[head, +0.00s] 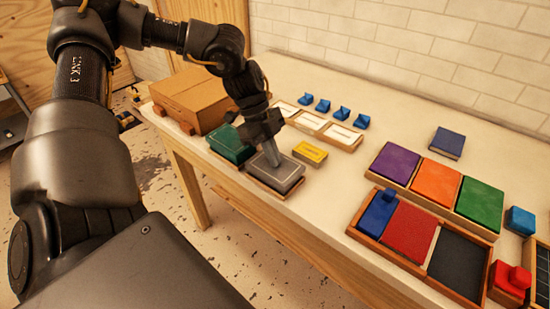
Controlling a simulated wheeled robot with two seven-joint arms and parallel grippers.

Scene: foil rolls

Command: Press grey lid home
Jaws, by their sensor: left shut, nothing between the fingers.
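The grey lid (284,178) lies on a shallow wooden tray (257,184) near the front edge of the table. It has a pale border line and looks about level. My left gripper (272,158) points down with its closed fingertips at the lid's upper left part, touching it or just above it. It holds nothing. The gripper hides part of the lid's far side, and I cannot tell whether the lid sits fully down. My right gripper is not in the head view.
A green block (229,145) sits close left of the lid, a yellow box (310,152) close right. A cardboard box (198,98) stands behind left. White-topped trays (342,134) and several blue pieces (341,113) lie behind. Coloured panels in wooden trays (452,216) fill the right side.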

